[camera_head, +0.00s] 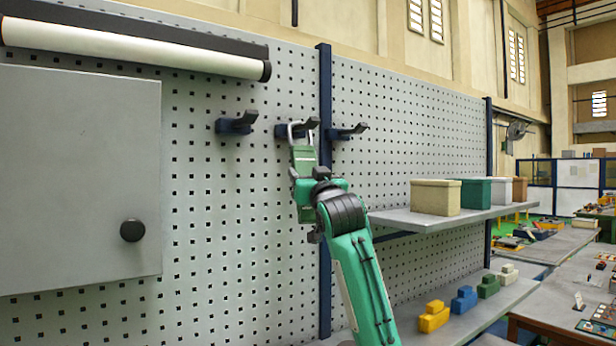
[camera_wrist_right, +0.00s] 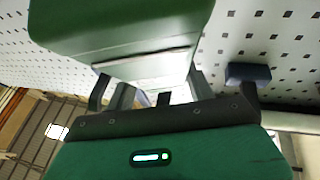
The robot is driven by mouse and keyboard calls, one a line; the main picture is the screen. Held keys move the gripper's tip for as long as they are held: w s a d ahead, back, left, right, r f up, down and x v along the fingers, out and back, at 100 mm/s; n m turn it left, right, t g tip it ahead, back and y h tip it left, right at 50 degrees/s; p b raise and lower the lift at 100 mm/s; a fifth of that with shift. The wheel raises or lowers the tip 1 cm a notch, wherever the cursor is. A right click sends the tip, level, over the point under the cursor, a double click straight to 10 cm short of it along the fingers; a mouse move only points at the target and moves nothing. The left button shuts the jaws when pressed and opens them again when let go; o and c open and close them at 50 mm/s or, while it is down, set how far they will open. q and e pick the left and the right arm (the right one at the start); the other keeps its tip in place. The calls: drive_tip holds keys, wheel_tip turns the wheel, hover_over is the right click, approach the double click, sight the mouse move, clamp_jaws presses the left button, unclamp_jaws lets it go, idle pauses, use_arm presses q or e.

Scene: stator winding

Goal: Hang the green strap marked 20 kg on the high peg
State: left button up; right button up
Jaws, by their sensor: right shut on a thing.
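The green strap (camera_head: 304,158) is upright against the pegboard in the head view, with a pale metal loop at its top. The loop overlaps the middle peg (camera_head: 281,131); I cannot tell whether it is around the peg or in front of it. My right gripper (camera_head: 302,178) is shut on the strap, below the loop, and partly hides it. In the right wrist view the strap (camera_wrist_right: 120,38) fills the top, between the fingers (camera_wrist_right: 152,92). The 20 kg marking is not readable. My left gripper is not in view.
Two similar pegs flank the middle one, a left peg (camera_head: 237,123) and a right peg (camera_head: 347,132). A grey cabinet (camera_head: 75,180) stands out at left, under a white roller (camera_head: 130,48). A shelf (camera_head: 400,218) with several boxes is at right, coloured blocks (camera_head: 433,317) below.

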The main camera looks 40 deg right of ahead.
drive_tip(key=o, duration=1.3)
drive_tip(key=shift+f, duration=0.1)
drive_tip(key=shift+s+a+f+b, duration=0.1)
drive_tip(key=shift+s+b, duration=0.15)
drive_tip(key=shift+b, duration=0.05)
drive_tip(key=b+v, duration=0.6)
drive_tip(key=v, duration=0.7)
drive_tip(key=shift+s+a+b, duration=0.1)
drive_tip(key=shift+s+b, duration=0.05)
drive_tip(key=shift+b, duration=0.15)
